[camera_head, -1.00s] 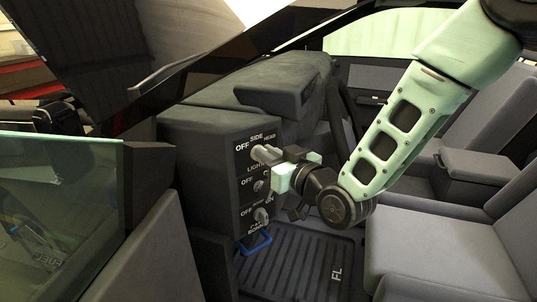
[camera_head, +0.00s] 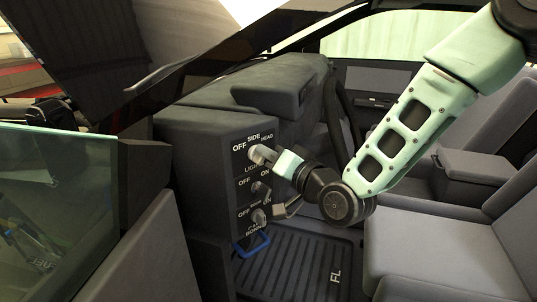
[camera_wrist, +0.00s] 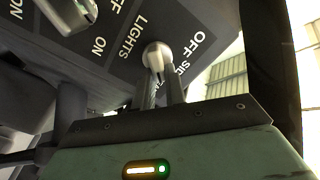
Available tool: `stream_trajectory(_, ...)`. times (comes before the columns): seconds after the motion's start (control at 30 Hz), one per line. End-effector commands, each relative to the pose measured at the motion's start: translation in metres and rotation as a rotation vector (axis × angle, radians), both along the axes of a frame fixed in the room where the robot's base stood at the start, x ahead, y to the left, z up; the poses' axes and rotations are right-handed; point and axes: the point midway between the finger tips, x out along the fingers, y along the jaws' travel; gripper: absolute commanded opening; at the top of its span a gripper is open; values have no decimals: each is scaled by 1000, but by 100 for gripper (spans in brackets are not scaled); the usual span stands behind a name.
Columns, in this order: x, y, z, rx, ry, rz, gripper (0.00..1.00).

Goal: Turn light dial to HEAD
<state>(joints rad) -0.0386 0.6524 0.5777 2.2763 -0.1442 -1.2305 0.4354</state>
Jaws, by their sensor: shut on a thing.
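The light dial (camera_head: 256,152) is a pale grey knob near the top of the dark switch panel (camera_head: 195,170). OFF, SIDE and HEAD are printed around it, with LIGHTS below. My gripper (camera_head: 265,156) reaches it from the right and is shut on it. In the wrist view the two fingers (camera_wrist: 161,92) clasp the dial, whose rounded end (camera_wrist: 157,52) shows beyond them. OFF and part of SIDE show there; HEAD is hidden. The fingers cover much of the dial, so I cannot tell which mark it points to.
Below the dial are a small OFF/ON switch (camera_head: 258,188) and a lower knob (camera_head: 258,215). A blue handle (camera_head: 252,244) hangs under the panel. A seat (camera_head: 465,240) stands on the right, the ribbed floor mat (camera_head: 300,265) below, and the open door (camera_head: 60,210) on the left.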

Motion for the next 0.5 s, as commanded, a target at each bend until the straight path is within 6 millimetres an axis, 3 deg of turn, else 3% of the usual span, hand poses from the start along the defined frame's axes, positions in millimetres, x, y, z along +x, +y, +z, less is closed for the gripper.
stream_trajectory(0.5, 1, -1, -1, 58, 46, -1, 0)
